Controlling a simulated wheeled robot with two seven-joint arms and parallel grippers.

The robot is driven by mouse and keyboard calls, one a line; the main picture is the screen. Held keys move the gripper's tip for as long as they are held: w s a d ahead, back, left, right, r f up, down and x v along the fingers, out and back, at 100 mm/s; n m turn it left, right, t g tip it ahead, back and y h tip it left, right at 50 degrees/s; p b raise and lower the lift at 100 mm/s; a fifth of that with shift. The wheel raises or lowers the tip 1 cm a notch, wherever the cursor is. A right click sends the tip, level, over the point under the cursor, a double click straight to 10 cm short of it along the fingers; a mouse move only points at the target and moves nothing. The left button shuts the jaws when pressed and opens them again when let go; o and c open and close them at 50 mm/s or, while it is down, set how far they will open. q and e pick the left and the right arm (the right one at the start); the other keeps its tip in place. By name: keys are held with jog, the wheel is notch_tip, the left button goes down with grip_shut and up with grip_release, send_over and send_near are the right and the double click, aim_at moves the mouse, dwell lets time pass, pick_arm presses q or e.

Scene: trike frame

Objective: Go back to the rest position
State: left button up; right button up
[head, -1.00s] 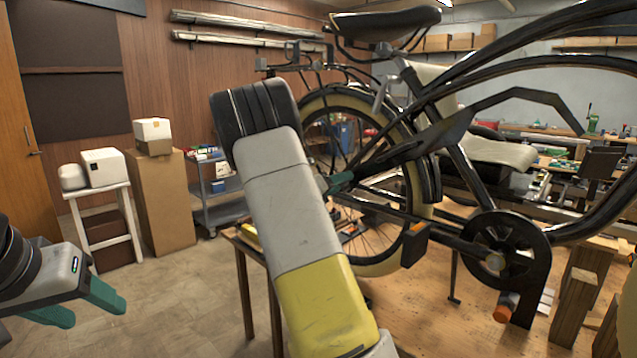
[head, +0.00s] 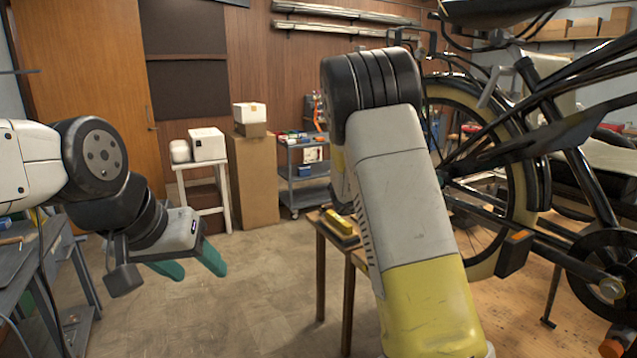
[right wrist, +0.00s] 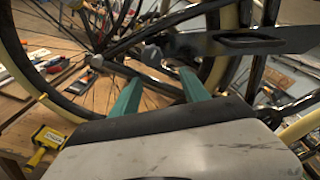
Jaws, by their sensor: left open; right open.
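My left gripper (head: 196,266) is at the left of the head view, with two green fingers apart and nothing between them. It hangs over bare floor. My right arm (head: 400,190) fills the middle of the head view, and its gripper is hidden there. In the right wrist view my right gripper (right wrist: 160,90) shows two green fingers spread apart, with no object clearly held. The trike frame (head: 590,180) stands on the wooden table at the right, with its wheel (head: 500,140) beyond my right arm. The wheel and dark tubes lie ahead of the right fingers.
The wooden table (head: 545,290) fills the lower right. A yellow object (right wrist: 47,138) lies near its edge. A grey cart (head: 303,185), a white stool (head: 204,168) and a tall cardboard box (head: 256,180) stand behind. A grey workbench (head: 30,270) is at far left. The middle floor is clear.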

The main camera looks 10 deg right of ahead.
jog(key=s+a+f+m+g+y, duration=0.2)
jog(key=s+m+y, duration=0.3)
jog(key=s+m, duration=0.3)
jog(key=s+a+f+m+g+y, duration=0.1)
jog(key=s+f+m+g+y, duration=0.2)
jog(key=s+m, duration=0.55)
jog(key=s+a+r+m+t+y, duration=0.2)
jog(key=s+a+m+y, duration=0.3)
jog(key=a, duration=0.4)
jog(key=s+a+r+m+t+y, duration=0.3)
jog(key=s+a+m+y, duration=0.2)
jog(key=s+a+m, duration=0.3)
jog(key=shift+s+a+r, duration=0.35)
jog(key=shift+s+a, duration=0.35)
jog(key=shift+a, duration=0.2)
